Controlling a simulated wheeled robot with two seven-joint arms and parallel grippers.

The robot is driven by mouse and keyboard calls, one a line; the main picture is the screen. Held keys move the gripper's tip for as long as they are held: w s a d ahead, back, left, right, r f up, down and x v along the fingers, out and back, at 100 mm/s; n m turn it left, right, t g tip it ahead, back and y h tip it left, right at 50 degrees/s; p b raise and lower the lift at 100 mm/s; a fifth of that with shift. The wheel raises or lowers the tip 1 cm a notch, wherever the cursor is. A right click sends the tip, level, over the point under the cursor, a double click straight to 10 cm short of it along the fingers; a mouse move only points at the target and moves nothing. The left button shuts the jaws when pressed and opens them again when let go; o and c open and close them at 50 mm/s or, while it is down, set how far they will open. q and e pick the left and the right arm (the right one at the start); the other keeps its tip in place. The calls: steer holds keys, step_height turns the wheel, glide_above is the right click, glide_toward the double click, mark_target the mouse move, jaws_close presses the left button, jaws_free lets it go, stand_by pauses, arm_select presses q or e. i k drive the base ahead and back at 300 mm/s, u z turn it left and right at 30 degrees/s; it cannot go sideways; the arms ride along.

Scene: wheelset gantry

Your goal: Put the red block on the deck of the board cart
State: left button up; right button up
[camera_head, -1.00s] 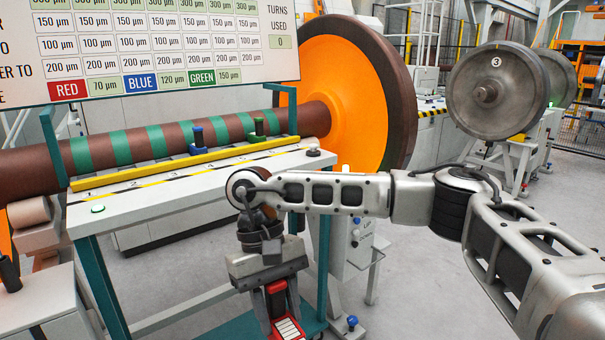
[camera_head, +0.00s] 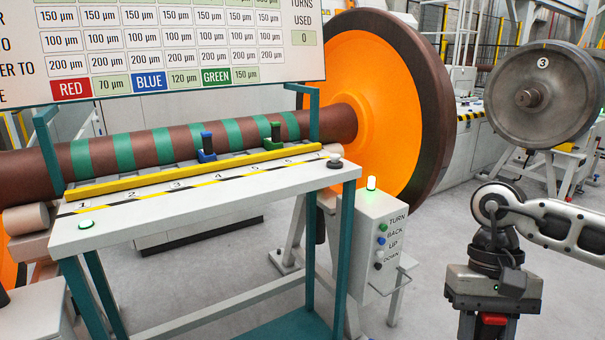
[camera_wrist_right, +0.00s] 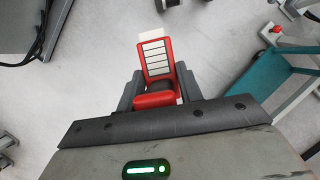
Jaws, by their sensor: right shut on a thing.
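The red block (camera_wrist_right: 156,52), with a white ribbed face, is held between the two dark fingers of my right gripper (camera_wrist_right: 158,82) in the right wrist view. In the head view my right gripper (camera_head: 487,325) hangs at the lower right, with only the red block's top (camera_head: 493,319) showing above the picture edge. The board cart's white deck (camera_head: 215,207) is to its left, apart from it. My left gripper is not in view.
A brown axle with green bands (camera_head: 140,150) and a large orange wheel (camera_head: 385,110) stand behind the cart. A control box (camera_head: 385,240) with buttons stands between the cart and my right gripper. A teal lower shelf (camera_head: 290,328) lies under the deck.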

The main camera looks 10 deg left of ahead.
mark_target(229, 190)
steer(key=i, duration=0.75)
steer(key=u, duration=0.75)
